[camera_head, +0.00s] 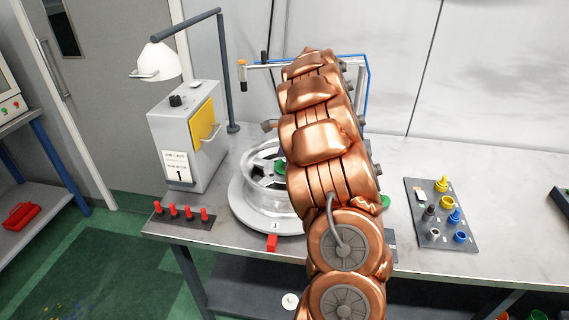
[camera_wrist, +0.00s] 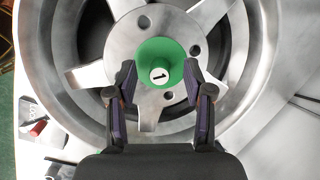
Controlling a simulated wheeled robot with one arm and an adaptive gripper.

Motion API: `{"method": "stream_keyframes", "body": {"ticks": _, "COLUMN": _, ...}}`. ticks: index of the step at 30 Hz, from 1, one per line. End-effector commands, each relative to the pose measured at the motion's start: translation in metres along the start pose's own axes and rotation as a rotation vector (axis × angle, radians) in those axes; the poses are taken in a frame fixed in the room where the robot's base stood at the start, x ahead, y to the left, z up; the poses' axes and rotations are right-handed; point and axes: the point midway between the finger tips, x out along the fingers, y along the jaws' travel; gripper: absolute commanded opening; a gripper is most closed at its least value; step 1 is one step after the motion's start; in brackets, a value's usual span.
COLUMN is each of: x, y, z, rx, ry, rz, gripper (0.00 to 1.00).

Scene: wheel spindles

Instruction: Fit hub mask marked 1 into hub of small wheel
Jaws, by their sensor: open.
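The green hub mask (camera_wrist: 163,53) carries a white disc marked 1 and lies at the centre of the wheel in the wrist view. In the head view a bit of green (camera_head: 280,167) shows at the hub. The silver spoked wheel (camera_wrist: 88,77) lies flat on a round spindle plate; in the head view the wheel (camera_head: 268,201) is partly behind my arm. My gripper (camera_wrist: 158,72) is open, its fingertips on either side of the mask and very close to it. How deep the mask sits in the hub, I cannot tell. My gripper is hidden in the head view.
A grey cabinet (camera_head: 187,140) marked 1 with a lamp stands behind left of the wheel. Red pegs (camera_head: 181,212) stand in a rack at the front left. A dark board (camera_head: 446,214) with coloured parts lies at right. A green piece (camera_head: 385,201) shows beside my arm.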

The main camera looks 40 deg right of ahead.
Motion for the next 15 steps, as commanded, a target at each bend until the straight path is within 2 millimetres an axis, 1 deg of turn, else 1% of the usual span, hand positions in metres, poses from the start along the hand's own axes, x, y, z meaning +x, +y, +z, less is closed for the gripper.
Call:
{"method": "stream_keyframes", "body": {"ticks": 4, "x": 0.0104, "y": 0.0012, "z": 0.0002, "rx": 0.0, "ry": 0.0, "rz": 0.004, "gripper": 0.52}}
{"method": "stream_keyframes", "body": {"ticks": 11, "x": 0.0122, "y": 0.0009, "z": -0.0001, "rx": 0.0, "ry": 0.0, "rz": 0.002, "gripper": 0.52}}
{"method": "stream_keyframes", "body": {"ticks": 15, "x": 0.0121, "y": 0.0009, "z": 0.0, "rx": 0.0, "ry": 0.0, "rz": 0.002, "gripper": 0.38}}
